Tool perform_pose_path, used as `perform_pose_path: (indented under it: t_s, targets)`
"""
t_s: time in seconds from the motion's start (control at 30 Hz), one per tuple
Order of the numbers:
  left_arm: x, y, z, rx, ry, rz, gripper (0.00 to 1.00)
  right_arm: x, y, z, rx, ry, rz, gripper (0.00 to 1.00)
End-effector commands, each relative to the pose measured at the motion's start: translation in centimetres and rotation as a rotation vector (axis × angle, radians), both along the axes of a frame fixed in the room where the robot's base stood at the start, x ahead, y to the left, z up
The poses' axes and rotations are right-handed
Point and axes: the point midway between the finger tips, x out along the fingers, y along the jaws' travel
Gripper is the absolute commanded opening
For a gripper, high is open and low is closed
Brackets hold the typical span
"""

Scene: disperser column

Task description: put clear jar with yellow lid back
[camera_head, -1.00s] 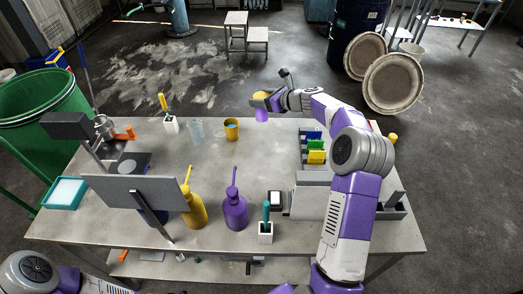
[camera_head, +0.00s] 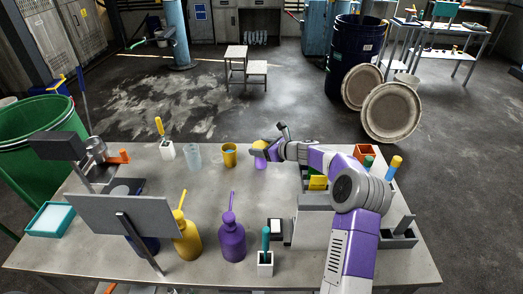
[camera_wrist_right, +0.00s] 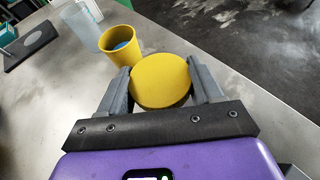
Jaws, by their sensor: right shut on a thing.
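My right gripper (camera_head: 257,149) is shut on the yellow lid (camera_head: 260,145) of a jar near the back edge of the table, right of the yellow cup. Below the lid the jar's body (camera_head: 260,162) looks purple and stands about upright. I cannot tell whether its base touches the table. In the right wrist view the round yellow lid (camera_wrist_right: 161,80) sits between the two grey fingers of the gripper (camera_wrist_right: 160,88). The lid hides the jar's body there. My left gripper is not in view.
The yellow cup (camera_head: 229,155) is close to the jar's left, with a clear cup (camera_head: 192,157) beyond it. A yellow bottle (camera_head: 187,236) and a purple bottle (camera_head: 231,240) stand nearer. The middle of the table (camera_head: 213,187) is clear.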

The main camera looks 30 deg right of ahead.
Motion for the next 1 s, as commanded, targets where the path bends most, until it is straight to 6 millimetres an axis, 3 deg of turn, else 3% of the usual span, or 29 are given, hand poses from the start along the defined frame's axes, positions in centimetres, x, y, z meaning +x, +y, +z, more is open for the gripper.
perform_pose_path:
  t_s: [0.1, 0.13, 0.3, 0.67, 1.0]
  targets:
    - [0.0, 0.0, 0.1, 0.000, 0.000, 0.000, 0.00, 0.0, 0.0, -0.1, 0.001, 0.004, 0.000, 0.02]
    - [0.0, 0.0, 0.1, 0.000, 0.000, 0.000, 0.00, -0.1, 0.0, -0.2, 0.001, 0.005, 0.000, 0.66]
    - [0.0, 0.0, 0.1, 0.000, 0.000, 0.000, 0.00, -0.1, 0.0, -0.2, 0.001, 0.005, 0.000, 0.92]
    - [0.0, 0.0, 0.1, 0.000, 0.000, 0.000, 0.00, -0.4, -0.2, 0.1, 0.001, 0.003, -0.001, 0.93]
    - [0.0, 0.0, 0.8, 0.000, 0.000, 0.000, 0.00, -5.9, -2.4, 2.7, -0.001, 0.003, -0.004, 0.93]
